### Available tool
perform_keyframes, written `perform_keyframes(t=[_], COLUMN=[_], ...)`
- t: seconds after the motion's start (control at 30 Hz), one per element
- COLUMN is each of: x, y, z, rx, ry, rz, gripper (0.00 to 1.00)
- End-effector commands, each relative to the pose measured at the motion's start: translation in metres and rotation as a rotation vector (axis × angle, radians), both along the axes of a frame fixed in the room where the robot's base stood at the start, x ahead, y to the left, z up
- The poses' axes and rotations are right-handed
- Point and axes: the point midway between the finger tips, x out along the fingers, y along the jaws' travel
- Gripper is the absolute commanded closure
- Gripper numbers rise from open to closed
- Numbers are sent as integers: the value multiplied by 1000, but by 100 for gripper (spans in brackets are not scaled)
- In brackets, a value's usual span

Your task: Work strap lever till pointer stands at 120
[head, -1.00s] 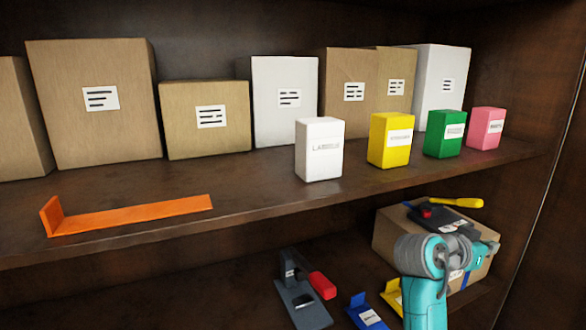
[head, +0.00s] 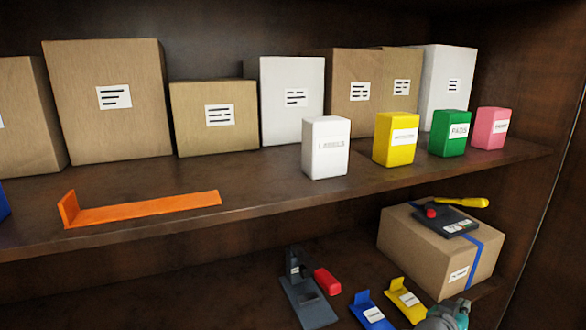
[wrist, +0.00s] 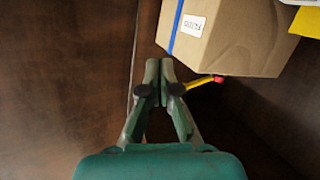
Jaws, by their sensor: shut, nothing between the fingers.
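A cardboard box (head: 420,255) with a blue strap (head: 470,255) sits on the lower shelf at the right. A dark tensioner device (head: 445,222) with a red knob lies on its top. Its yellow lever (head: 462,202) points right along the back of the device. The pointer and scale are too small to read. In the wrist view the box (wrist: 235,40) and strap (wrist: 176,28) are at the top. A yellow rod with a red end (wrist: 205,80) shows below the box. My gripper (wrist: 160,66) is shut and empty, its tips just below-left of the box.
A grey tool with a red handle (head: 310,300), a blue bracket (head: 371,312) and a yellow bracket (head: 406,299) lie left of the box. The upper shelf (head: 260,200) holds boxes, small cartons and an orange bracket (head: 145,208).

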Motion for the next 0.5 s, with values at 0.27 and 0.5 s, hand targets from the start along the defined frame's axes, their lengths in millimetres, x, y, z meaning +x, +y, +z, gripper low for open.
perform_keyframes(t=[0.27,0.5], x=[-45,-99], y=[47,89], z=[-90,-146], rx=[-15,-5], ry=[75,107], rz=[231,412], gripper=[100,100])
